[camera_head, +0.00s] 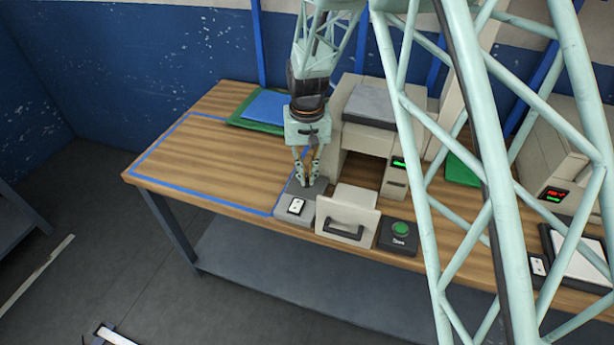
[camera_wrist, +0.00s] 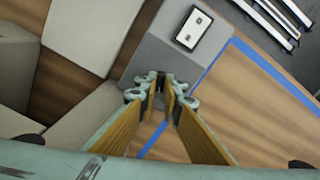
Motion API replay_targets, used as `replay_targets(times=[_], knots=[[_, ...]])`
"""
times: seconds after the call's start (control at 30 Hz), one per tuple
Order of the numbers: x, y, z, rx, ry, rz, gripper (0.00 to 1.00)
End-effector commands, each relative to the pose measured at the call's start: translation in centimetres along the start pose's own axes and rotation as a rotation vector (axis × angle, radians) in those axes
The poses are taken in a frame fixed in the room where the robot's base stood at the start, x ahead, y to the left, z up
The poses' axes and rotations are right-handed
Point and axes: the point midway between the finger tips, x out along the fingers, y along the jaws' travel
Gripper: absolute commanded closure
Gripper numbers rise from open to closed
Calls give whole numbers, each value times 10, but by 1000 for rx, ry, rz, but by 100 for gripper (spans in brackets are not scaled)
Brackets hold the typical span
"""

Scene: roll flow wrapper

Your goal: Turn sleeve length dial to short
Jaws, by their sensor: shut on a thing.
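The sleeve length dial sits on a grey box (camera_head: 282,212) at the table's front edge; the box also shows in the wrist view (camera_wrist: 150,52). My gripper (camera_head: 307,183) points down at the back part of this box. In the wrist view its fingertips (camera_wrist: 163,88) are close together around a small dark part, which I take to be the dial. The fingers hide most of the dial, so its setting cannot be read. A white plate with dark marks (camera_head: 297,205) lies on the box in front of the gripper; it also shows in the wrist view (camera_wrist: 193,28).
A beige machine (camera_head: 365,138) stands right behind the gripper. A beige drawer-like part with a dark handle (camera_head: 348,212) and a green button box (camera_head: 399,234) are to the right. Blue tape (camera_head: 165,142) marks clear table at left. A green-and-blue tray (camera_head: 262,106) lies behind.

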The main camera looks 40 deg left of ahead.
Motion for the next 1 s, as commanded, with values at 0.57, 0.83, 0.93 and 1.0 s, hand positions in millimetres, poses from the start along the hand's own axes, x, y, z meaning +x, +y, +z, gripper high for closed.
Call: replay_targets(times=[0.57, 0.83, 0.93, 1.0], knots=[[0, 0, 0, -128, 0, 0, 100], [0, 0, 0, -127, 0, 0, 89], [0, 0, 0, -127, 0, 0, 80], [0, 0, 0, -127, 0, 0, 79]])
